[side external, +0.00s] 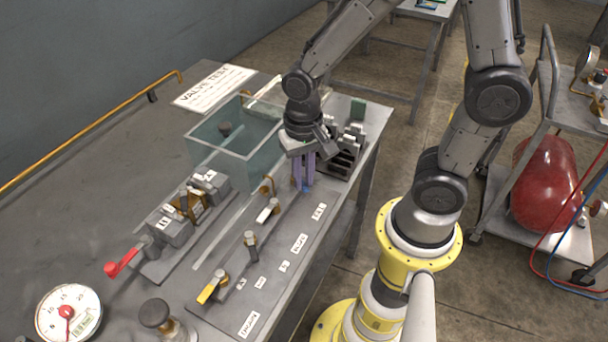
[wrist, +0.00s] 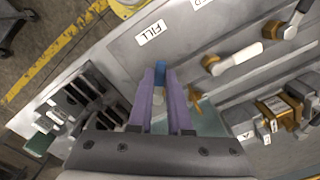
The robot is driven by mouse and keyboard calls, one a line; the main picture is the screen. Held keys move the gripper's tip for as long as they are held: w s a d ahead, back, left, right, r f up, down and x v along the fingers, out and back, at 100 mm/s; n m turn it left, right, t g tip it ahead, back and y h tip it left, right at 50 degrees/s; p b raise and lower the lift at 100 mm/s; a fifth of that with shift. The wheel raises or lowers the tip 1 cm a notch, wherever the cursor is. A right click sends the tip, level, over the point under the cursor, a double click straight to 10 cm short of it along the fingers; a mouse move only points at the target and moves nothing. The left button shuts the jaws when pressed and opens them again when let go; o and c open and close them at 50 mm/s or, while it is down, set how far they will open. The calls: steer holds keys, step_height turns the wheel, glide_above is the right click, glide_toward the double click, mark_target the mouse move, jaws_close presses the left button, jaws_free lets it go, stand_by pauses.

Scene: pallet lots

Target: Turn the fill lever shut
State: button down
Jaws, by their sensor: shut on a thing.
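The fill lever is a small blue handle (wrist: 160,70) beside the FILL label (wrist: 150,32) in the wrist view. My gripper (wrist: 159,80) has its purple fingers closed on either side of the blue handle. In the side external view my gripper (side external: 303,182) points down at the far end of the lever panel, with the FILL label (side external: 320,211) just to its right. Only a bit of blue shows there between the fingers; the valve body under it is mostly hidden.
A white lever (side external: 268,210), a black-knobbed lever (side external: 250,240) and a yellow lever (side external: 210,290) line the same panel. A clear tank (side external: 235,140) stands left of my gripper, a slotted rack (side external: 345,155) right. A red lever (side external: 122,262) and gauge (side external: 68,312) are nearer.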

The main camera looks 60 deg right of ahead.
steer(key=m, duration=0.1)
steer(key=w+m, duration=0.1)
steer(key=m, duration=0.1)
steer(key=a+m, duration=0.1)
steer(key=m, duration=0.1)
steer(key=shift+w+a, duration=0.1)
steer(key=shift+w, duration=0.15)
steer(key=shift+w+a+m, duration=0.1)
steer(key=shift+w+m, duration=0.2)
steer(key=shift+m, duration=0.65)
steer(key=shift+w+a+m, duration=0.1)
steer(key=shift+w+m, duration=0.2)
steer(key=shift+m, duration=0.6)
steer(key=shift+w+m, duration=0.3)
steer(key=shift+m, duration=0.65)
steer(key=c, duration=0.8)
jaws_free()
steer(key=shift+c, duration=0.2)
